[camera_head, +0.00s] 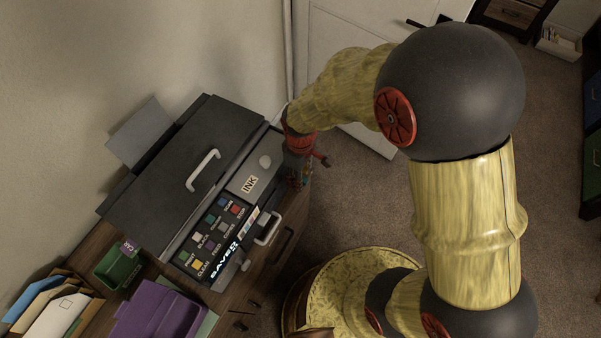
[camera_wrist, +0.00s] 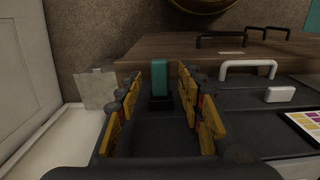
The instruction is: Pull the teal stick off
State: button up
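The teal stick (camera_wrist: 159,76) stands out of a small black block (camera_wrist: 160,103) in the wrist view, near the middle of the picture. My gripper (camera_wrist: 160,88) is open, with its yellow fingers on either side of the stick. There are visible gaps between the stick and both fingers. The stick's lower end is hidden in or behind the black block. In the head view my gripper (camera_head: 303,162) is at the right end of the dark printer (camera_head: 165,190). I cannot make out the stick clearly there.
The printer has a white lid handle (camera_head: 203,170) and a front handle (camera_head: 268,229). A purple tray (camera_head: 160,312) and a green box (camera_head: 119,268) lie at the lower left. A white cabinet (camera_head: 335,35) stands behind my arm. Carpeted floor is open at the right.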

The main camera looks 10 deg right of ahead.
jog(key=shift+c, duration=0.4)
grip_shut()
